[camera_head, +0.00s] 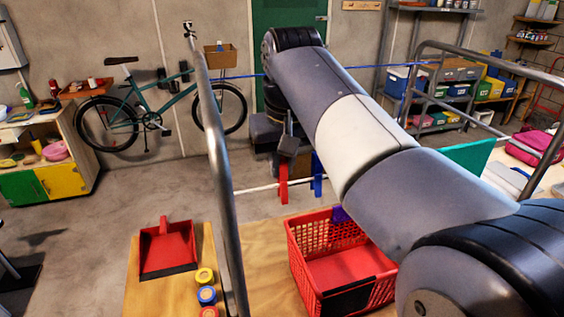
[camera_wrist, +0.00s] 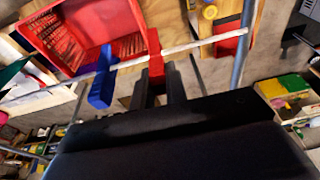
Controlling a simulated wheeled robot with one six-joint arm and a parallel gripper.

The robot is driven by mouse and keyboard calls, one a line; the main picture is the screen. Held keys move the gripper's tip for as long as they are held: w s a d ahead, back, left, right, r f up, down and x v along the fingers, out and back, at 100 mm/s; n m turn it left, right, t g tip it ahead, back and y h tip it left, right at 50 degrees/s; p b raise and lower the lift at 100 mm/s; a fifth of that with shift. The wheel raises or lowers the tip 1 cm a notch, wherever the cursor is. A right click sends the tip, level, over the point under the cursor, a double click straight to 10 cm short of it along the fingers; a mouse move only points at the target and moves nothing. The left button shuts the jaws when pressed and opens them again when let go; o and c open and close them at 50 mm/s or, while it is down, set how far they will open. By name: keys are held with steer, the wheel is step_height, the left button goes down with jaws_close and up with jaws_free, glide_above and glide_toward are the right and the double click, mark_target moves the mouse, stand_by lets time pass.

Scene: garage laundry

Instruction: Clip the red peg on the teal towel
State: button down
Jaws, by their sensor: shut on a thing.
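The red peg (camera_head: 283,186) is at the white line (camera_head: 258,187), upright, in the head view. In the wrist view the red peg (camera_wrist: 155,55) stands between the fingertips of my gripper (camera_wrist: 158,88), which is shut on it. The white line crosses at the peg; I cannot tell whether the peg's jaws are around it. My gripper (camera_head: 287,150) comes from above in the head view. The teal towel (camera_head: 468,154) hangs to the right, partly hidden behind my arm.
A blue peg (camera_head: 318,174) is on the line just right of the red peg; it also shows in the wrist view (camera_wrist: 102,88). A metal post (camera_head: 217,150) stands to the left. A red basket (camera_head: 322,230) and a dustpan (camera_head: 167,248) lie below.

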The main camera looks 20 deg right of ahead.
steer(key=shift+w+p+v, duration=0.15)
steer(key=shift+p+v, duration=0.6)
steer(key=shift+w+p+v, duration=0.15)
steer(key=shift+p+v, duration=0.55)
steer(key=shift+p, duration=0.05)
steer(key=shift+w+v, duration=0.25)
steer(key=shift+v, duration=1.05)
